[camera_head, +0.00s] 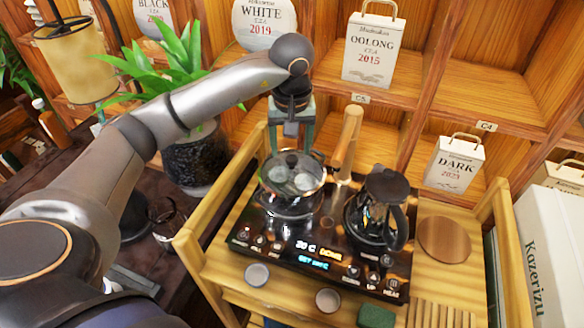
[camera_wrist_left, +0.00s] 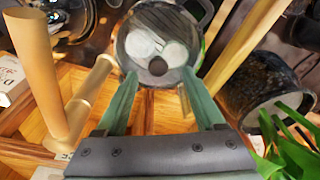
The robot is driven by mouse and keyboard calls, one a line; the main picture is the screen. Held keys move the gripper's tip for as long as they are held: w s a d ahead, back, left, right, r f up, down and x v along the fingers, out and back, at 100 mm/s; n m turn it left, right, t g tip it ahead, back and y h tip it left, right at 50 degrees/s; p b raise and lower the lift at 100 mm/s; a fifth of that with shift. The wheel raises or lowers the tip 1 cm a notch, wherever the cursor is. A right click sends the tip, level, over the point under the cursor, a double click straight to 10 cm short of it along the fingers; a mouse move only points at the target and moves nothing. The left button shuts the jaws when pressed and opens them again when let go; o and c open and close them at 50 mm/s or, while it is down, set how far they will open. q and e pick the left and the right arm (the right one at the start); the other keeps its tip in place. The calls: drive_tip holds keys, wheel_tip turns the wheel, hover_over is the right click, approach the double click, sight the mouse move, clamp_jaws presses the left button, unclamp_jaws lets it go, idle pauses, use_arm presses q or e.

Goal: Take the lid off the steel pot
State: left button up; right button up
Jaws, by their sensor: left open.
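The steel pot (camera_head: 291,207) stands on the left side of the black cooktop (camera_head: 240,232). A round glass lid (camera_head: 306,178) with a steel rim and a dark knob covers it, and pale round shapes show through the glass. My left gripper (camera_head: 291,146) is open at the pot's far side, fingers pointing down toward the lid. In the left wrist view the lid (camera_wrist_left: 141,44) lies beyond the fingertips, and its dark knob (camera_wrist_left: 158,67) appears between the two green fingers (camera_wrist_left: 159,76). I cannot tell whether the fingers touch the knob. My right gripper is not in view.
A dark glass kettle (camera_head: 378,210) stands right of the pot. A wooden handle or post (camera_head: 348,135) rises behind them. Two small cups (camera_head: 257,275) and a green block (camera_head: 376,317) are in front. A round wooden disc (camera_head: 444,240) lies at the right. A potted plant (camera_head: 190,157) stands left.

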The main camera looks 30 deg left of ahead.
sight(292, 158)
use_arm(q)
drive_tip(key=f, duration=0.3)
drive_tip(key=shift+w+f, duration=0.1)
drive_tip(key=shift+w, duration=0.2)
drive_tip(key=shift+c, duration=0.2)
clamp_jaws()
idle(1.0)
